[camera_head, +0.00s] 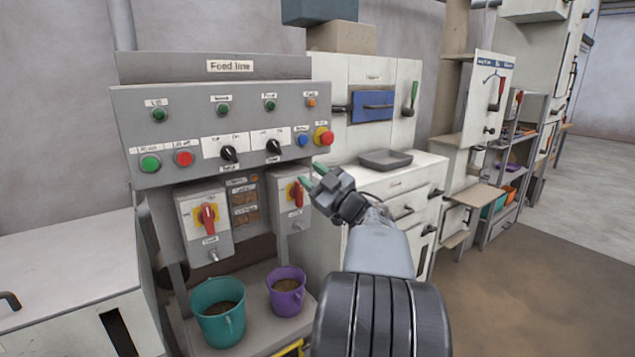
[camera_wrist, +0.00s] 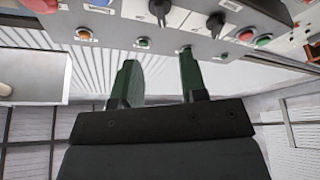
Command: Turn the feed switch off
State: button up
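Two red rotary switches on yellow plates sit on grey boxes below the panel labelled "Feed line": a left rotary switch (camera_head: 208,215) and a right rotary switch (camera_head: 297,193). Two black selector knobs, left (camera_head: 229,154) and right (camera_head: 273,147), are on the panel; black knobs also show at the top of the wrist view (camera_wrist: 215,23). The small labels are too blurred to tell which is the feed switch. My gripper (camera_head: 312,178) is open and empty, just right of the right rotary switch in the picture. Its two green fingers stand apart in the wrist view (camera_wrist: 158,80).
A red mushroom button (camera_head: 323,137) and a blue button (camera_head: 303,140) are close above my gripper. A teal bucket (camera_head: 218,310) and a purple bucket (camera_head: 287,290) stand below. A grey tray (camera_head: 385,159) lies on the cabinet to the right.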

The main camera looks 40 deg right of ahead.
jog(key=shift+v, duration=0.9)
